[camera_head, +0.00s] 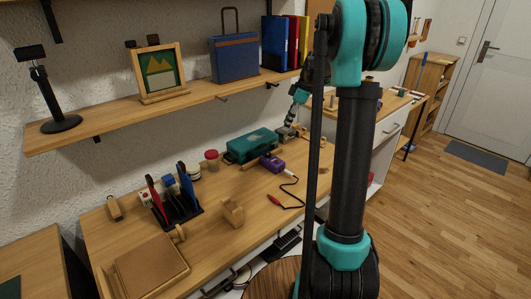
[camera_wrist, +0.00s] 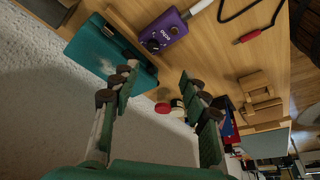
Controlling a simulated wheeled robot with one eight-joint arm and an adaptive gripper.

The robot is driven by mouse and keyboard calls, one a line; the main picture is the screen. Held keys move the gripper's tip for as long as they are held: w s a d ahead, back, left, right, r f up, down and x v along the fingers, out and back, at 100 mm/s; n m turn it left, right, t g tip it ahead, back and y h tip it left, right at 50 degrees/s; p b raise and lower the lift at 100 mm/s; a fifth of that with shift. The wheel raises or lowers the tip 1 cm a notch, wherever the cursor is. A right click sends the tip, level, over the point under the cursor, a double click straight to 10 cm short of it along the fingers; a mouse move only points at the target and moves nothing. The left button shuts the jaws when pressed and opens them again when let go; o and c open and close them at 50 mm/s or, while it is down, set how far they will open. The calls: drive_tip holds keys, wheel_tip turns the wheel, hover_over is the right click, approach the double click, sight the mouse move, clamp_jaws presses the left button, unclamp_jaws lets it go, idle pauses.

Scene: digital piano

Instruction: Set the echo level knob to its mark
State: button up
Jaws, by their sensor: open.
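A purple box (camera_wrist: 165,29) with white lettering that seems to read "echo" lies in the upper part of the wrist view. A dark round knob (camera_wrist: 152,45) sits on its face near the left end; its mark is too small to make out. The same purple box (camera_head: 272,162) stands on the wooden table in the head view, in front of a teal case. My gripper (camera_wrist: 160,88) is open and empty, its two fingers apart. It is not touching the box, which lies beyond the fingertips. In the head view my gripper (camera_head: 293,108) is small, above and behind the box.
A teal case (camera_wrist: 118,62) lies beside the box. A black cable (camera_head: 293,190) with a red plug (camera_head: 274,201) runs from the box. A red-lidded jar (camera_head: 211,158), a dark rack (camera_head: 178,210) and a wooden holder (camera_head: 233,211) stand further left. A shelf (camera_head: 120,122) runs above the table.

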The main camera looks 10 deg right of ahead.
drive_tip(key=w+n, duration=0.1)
drive_tip(key=w, duration=0.1)
approach(269, 153)
drive_tip(key=x, duration=0.8)
drive_tip(key=shift+a+f, duration=0.15)
drive_tip(key=shift+y, duration=0.3)
clamp_jaws()
